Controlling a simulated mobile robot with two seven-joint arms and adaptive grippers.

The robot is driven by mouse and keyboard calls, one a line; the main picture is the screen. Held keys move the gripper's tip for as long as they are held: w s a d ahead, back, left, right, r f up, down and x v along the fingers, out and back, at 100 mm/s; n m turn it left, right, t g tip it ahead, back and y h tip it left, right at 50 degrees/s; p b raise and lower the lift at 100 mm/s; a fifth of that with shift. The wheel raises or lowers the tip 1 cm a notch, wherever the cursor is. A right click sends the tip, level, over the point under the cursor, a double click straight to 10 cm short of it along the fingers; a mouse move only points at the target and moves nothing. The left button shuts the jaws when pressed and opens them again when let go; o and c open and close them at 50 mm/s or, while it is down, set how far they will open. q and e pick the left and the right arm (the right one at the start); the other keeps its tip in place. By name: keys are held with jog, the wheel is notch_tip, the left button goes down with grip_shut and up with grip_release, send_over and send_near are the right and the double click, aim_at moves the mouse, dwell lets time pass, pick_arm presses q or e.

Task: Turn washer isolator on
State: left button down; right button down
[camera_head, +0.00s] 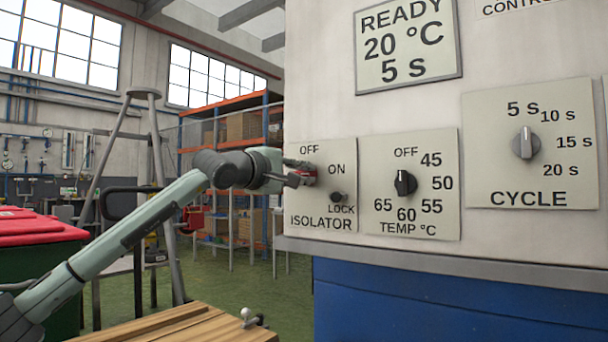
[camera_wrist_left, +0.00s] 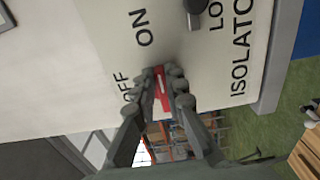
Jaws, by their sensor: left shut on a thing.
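The isolator plate (camera_head: 322,205) is at the left end of the washer's front, marked OFF, ON, LOCK and ISOLATOR. Its red handle (camera_head: 308,174) is in the grasp of my left gripper (camera_head: 300,174). In the left wrist view the red handle (camera_wrist_left: 161,88) lies between the two fingers of my left gripper (camera_wrist_left: 166,92), which are shut on it. The handle sits near the OFF mark; its exact pointing is partly hidden by the fingers. A dark lock knob (camera_head: 338,197) is below right of the handle. My right gripper is in neither view.
To the right are the TEMP dial (camera_head: 405,183), the CYCLE dial (camera_head: 526,143) and a display (camera_head: 408,45) reading READY, 20 °C, 5 s. A wooden table (camera_head: 185,328) is at lower left. Red-lidded bins (camera_head: 40,228) and a shelf rack (camera_head: 235,110) stand farther back.

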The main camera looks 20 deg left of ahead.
pick_arm(q)
jog(key=c, duration=1.6)
grip_release()
jog(key=shift+s, duration=0.15)
jog(key=v, duration=1.1)
jog(key=shift+s+a, duration=0.15)
jog(key=shift+s, duration=0.25)
